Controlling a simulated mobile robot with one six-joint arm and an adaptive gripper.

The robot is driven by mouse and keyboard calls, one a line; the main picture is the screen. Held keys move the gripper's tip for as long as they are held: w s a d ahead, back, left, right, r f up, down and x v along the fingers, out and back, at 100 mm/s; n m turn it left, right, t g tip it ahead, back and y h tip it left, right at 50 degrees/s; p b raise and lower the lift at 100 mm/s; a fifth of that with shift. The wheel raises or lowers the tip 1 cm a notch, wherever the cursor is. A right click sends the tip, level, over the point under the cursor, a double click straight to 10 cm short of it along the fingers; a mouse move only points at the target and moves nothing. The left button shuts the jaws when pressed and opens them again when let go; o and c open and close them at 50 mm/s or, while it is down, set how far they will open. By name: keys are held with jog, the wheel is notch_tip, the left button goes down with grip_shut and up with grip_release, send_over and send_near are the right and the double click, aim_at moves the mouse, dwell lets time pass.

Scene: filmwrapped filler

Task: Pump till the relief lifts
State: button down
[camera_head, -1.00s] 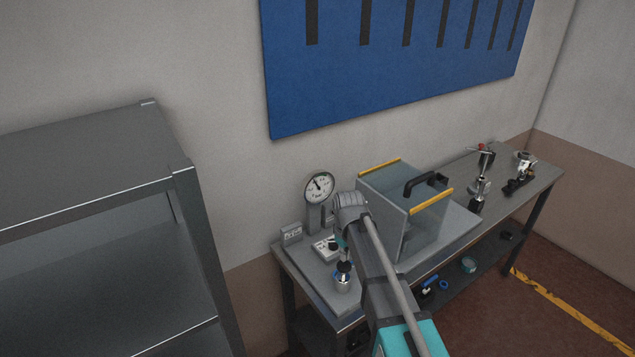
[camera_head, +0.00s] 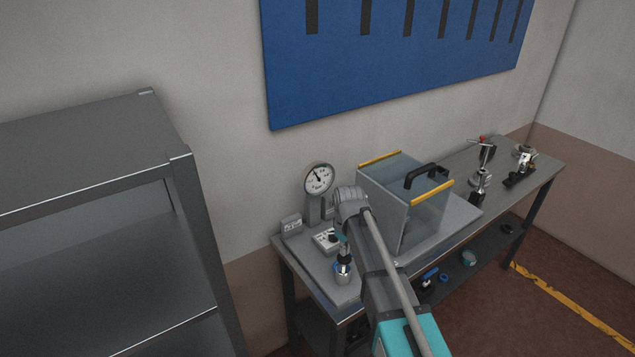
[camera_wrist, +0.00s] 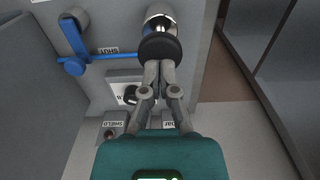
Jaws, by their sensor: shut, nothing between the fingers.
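In the wrist view my gripper (camera_wrist: 159,68) is shut and empty. Its fingertips are at the near edge of a round black knob (camera_wrist: 160,48) and seem to touch it. The knob tops a shiny metal cylinder (camera_wrist: 160,16), a pump by its look. It stands at the bench's near left end in the head view (camera_head: 343,273). A round dial gauge (camera_head: 319,178) stands behind it; its needle points up and slightly left, its figures too small to read. A blue lever (camera_wrist: 73,40) lies beside a label reading SHUT (camera_wrist: 108,50).
A clear shield box (camera_head: 428,218) with yellow edges and a black handle stands right of my arm. A small panel with a black dial (camera_wrist: 131,94) and a SHIELD label (camera_wrist: 118,124) are near the fingers. A grey shelf (camera_head: 90,185) stands left. Metal fittings (camera_head: 481,180) occupy the bench's far end.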

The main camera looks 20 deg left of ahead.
aim_at(344, 259)
jog(key=shift+f+b, duration=1.8)
jog(key=shift+f, duration=0.25)
notch_tip(344, 259, up, 6)
jog(key=p, duration=0.5)
jog(key=shift+f+p, duration=0.15)
jog(key=shift+p, duration=0.2)
jog(key=s+d+m, duration=0.3)
jog(key=s+d, duration=0.1)
jog(key=d, duration=0.6)
jog(key=s+d+f+m+b, duration=0.1)
jog(key=s+d+m, duration=0.3)
jog(key=d, duration=0.7)
jog(key=s+d+f+m+b, duration=0.1)
jog(key=s+d+m, duration=0.2)
jog(key=d, duration=0.8)
jog(key=shift+s+f, duration=0.25)
jog(key=shift+s, duration=0.4)
